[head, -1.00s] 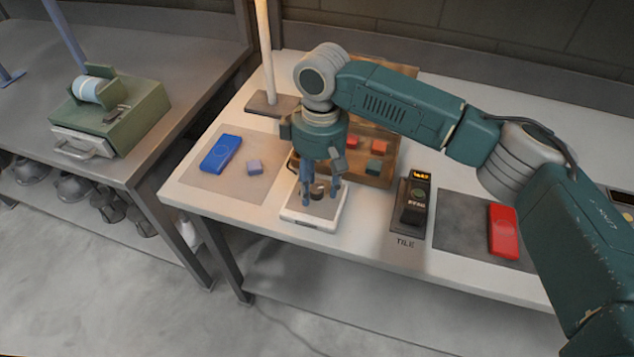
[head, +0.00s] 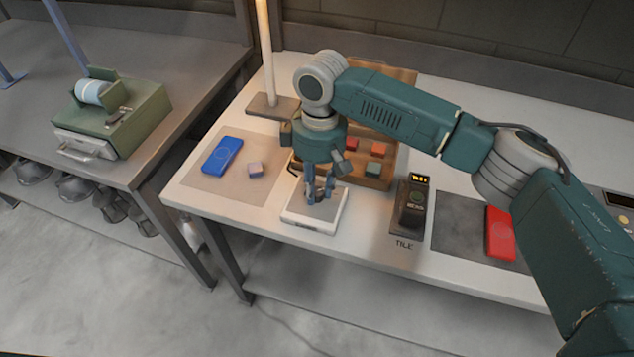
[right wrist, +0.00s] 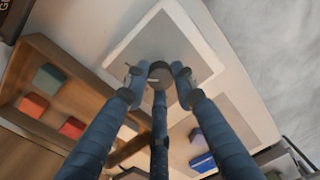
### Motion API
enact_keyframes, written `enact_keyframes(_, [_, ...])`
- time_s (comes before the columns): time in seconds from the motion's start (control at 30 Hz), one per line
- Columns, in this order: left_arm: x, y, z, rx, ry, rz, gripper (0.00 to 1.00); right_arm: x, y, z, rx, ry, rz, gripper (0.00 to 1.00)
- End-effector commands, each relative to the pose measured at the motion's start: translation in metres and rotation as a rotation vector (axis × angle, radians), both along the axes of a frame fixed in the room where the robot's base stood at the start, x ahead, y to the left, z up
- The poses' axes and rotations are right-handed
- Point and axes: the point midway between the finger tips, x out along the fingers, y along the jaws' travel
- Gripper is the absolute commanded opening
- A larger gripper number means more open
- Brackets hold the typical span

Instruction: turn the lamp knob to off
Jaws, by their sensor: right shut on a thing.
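The small dark round knob (right wrist: 160,72), with a pale pointer mark, stands on a flat white panel with a grey top (head: 309,222). My right gripper (head: 319,196) points down over this panel and is shut on the knob. In the right wrist view my right gripper (right wrist: 157,76) has its blue fingers around the knob, with the tips at its sides. In the head view the fingers hide most of the knob. My left gripper is not in view.
A wooden tray (head: 374,183) with red and green blocks stands behind the panel. A dark labelled device (head: 413,205) and a red slab (head: 500,234) are right.

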Motion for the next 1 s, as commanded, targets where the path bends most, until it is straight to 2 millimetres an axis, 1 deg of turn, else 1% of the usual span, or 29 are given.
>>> enact_keyframes(0.03, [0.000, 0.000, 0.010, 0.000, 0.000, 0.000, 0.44, -0.001, 0.000, 0.004, -0.001, 0.004, 0.032, 0.00])
enact_keyframes(0.4, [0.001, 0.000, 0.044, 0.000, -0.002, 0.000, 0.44, 0.000, 0.000, 0.004, 0.000, 0.004, 0.367, 0.00])
enact_keyframes(0.7, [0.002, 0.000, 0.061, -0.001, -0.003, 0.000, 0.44, 0.000, 0.001, 0.003, 0.000, 0.003, 0.651, 0.00])
enact_keyframes(1.0, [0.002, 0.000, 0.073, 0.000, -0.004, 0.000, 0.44, 0.000, 0.001, 0.002, 0.000, 0.002, 0.938, 0.00])
